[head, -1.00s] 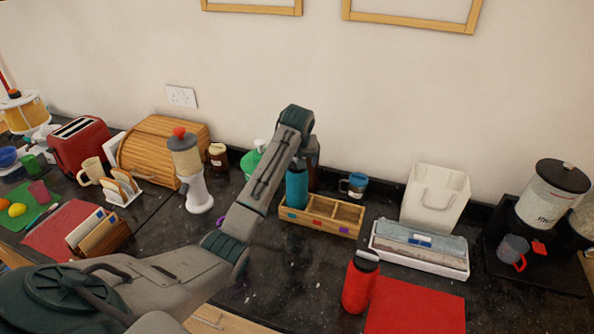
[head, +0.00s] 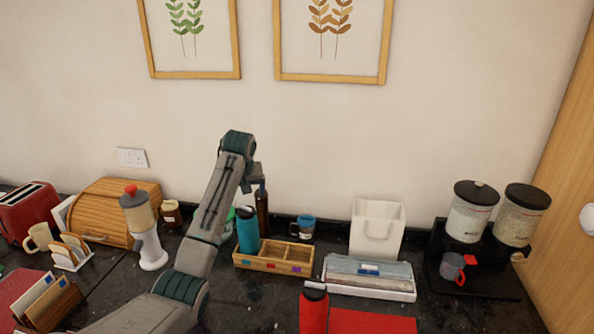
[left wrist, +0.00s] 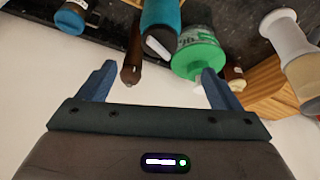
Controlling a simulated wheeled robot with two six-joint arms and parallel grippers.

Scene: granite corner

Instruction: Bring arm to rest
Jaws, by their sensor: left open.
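My left arm comes in from the lower left in the head view and reaches up over the counter. Its gripper (head: 258,182) is small there, by the wall above the brown bottle (head: 262,208). In the left wrist view the gripper (left wrist: 155,82) has its two blue fingers wide apart with nothing between them. My right gripper is not in view.
A white grinder (head: 150,248) and wooden bread bin (head: 100,212) are left. Dispensers (head: 472,212) stand far right.

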